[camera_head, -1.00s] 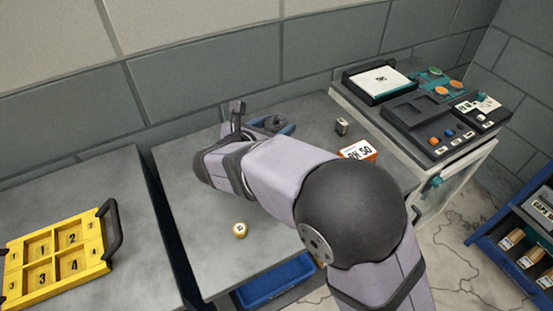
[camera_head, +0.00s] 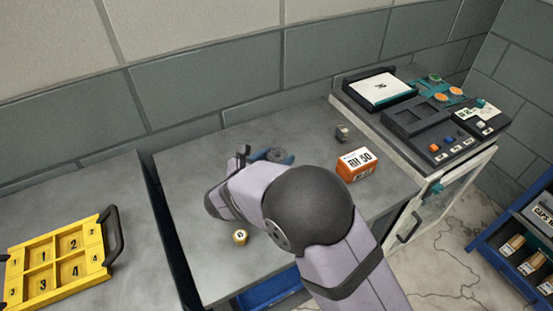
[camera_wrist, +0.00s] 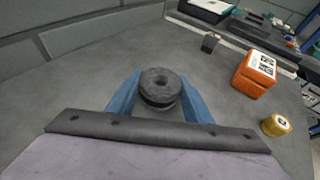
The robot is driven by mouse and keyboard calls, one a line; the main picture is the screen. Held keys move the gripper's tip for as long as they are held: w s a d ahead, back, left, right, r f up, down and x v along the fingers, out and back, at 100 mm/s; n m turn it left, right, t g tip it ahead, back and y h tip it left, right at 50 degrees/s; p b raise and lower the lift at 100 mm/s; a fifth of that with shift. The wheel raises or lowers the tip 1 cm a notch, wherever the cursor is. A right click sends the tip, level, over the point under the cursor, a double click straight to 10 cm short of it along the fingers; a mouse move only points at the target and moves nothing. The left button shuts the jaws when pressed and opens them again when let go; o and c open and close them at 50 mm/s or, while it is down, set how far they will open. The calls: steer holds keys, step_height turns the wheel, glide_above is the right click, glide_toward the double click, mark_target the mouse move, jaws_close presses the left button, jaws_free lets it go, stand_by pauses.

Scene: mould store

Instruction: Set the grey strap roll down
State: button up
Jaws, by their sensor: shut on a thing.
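In the head view the roll (camera_head: 277,154) and my gripper (camera_head: 275,157) are over the back part of the grey table (camera_head: 200,165), partly hidden by my wrist.
An orange-and-white box (camera_head: 357,165) and a small grey block (camera_head: 342,132) stand to the right. A brass piece (camera_head: 240,237) is near the front left. A console (camera_head: 425,115) stands beyond the table's right edge. A yellow tray (camera_head: 60,255) is on the left table. Tabletop around the roll is clear.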

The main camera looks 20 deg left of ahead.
steer(key=shift+f, duration=0.45)
steer(key=shift+f, duration=0.2)
steer(key=o, duration=1.1)
steer(key=shift+r, duration=0.15)
